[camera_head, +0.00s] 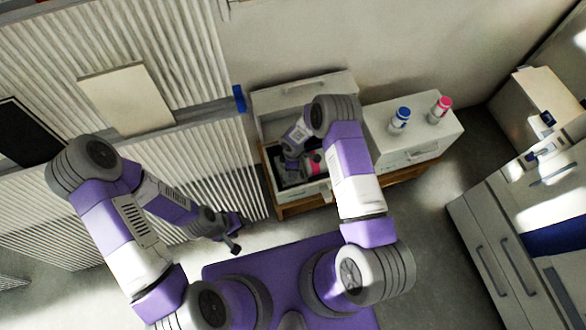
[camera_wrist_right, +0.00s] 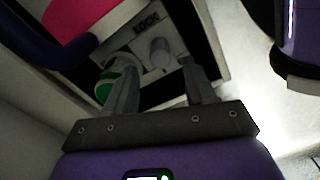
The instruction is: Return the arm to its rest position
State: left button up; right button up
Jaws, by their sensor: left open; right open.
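My right arm reaches over the open drawer (camera_head: 268,170) of the white cabinet, and its wrist is down inside it. In the right wrist view my right gripper (camera_wrist_right: 158,75) is open, with its two fingers apart. A white round item (camera_wrist_right: 162,52) and a green-and-white item (camera_wrist_right: 105,88) show beyond the fingers; I cannot tell whether either is touched. In the head view my left gripper (camera_head: 234,236) is open and empty, low over the floor in front of the slatted wall.
A bottle with a blue cap (camera_head: 401,119) and one with a pink cap (camera_head: 440,109) stand on the cabinet top (camera_head: 425,135). A pink item (camera_head: 314,165) lies in the drawer. A grey drawer unit (camera_head: 490,250) is at right. Floor between is clear.

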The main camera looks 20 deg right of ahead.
notch_tip(320, 180, up, 2)
jog(key=shift+r, duration=0.15)
pick_arm(q)
jog(key=shift+r, duration=0.4)
notch_tip(320, 180, up, 6)
jog(key=p, duration=0.7)
jog(key=shift+r, duration=0.25)
pick_arm(e)
jog(key=s+a+r+m+y, duration=0.2)
jog(key=s+r+m, duration=0.5)
jog(key=s, duration=0.3)
jog(key=s+a+r+m+y, duration=0.2)
jog(key=s+r+m, duration=0.6)
jog(key=s, duration=0.3)
jog(key=shift+m+t, duration=0.3)
jog(key=shift+m, duration=0.6)
pick_arm(q)
jog(key=shift+c, duration=0.3)
pick_arm(e)
jog(key=shift+c, duration=0.3)
